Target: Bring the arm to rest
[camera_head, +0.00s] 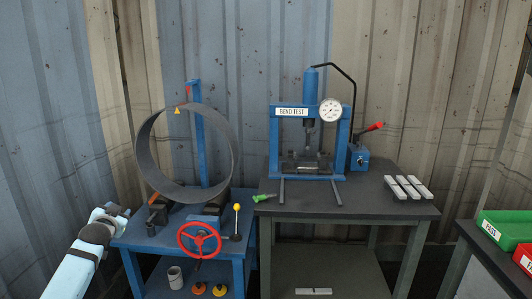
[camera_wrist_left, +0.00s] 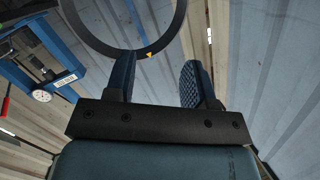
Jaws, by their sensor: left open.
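My left arm (camera_head: 75,262) comes in from the lower left in the head view. Its gripper (camera_head: 119,209) is by the left edge of the blue stand, small and partly hidden by the wrist. In the left wrist view the two fingers of the left gripper (camera_wrist_left: 158,75) are apart with nothing between them. The large grey pipe ring (camera_head: 143,150) stands upright on the blue stand, beyond and to the right of the gripper. The ring also shows in the left wrist view (camera_wrist_left: 96,43), past the fingertips, with a small yellow mark on it. My right gripper is not in view.
The blue stand (camera_head: 134,241) carries a red handwheel (camera_head: 199,240) and a yellow-knobbed lever (camera_head: 237,221). Right of it, a dark table (camera_head: 370,205) holds a blue bend-test press (camera_head: 343,150) and several light bars (camera_head: 408,187). A green bin (camera_head: 505,225) is at far right.

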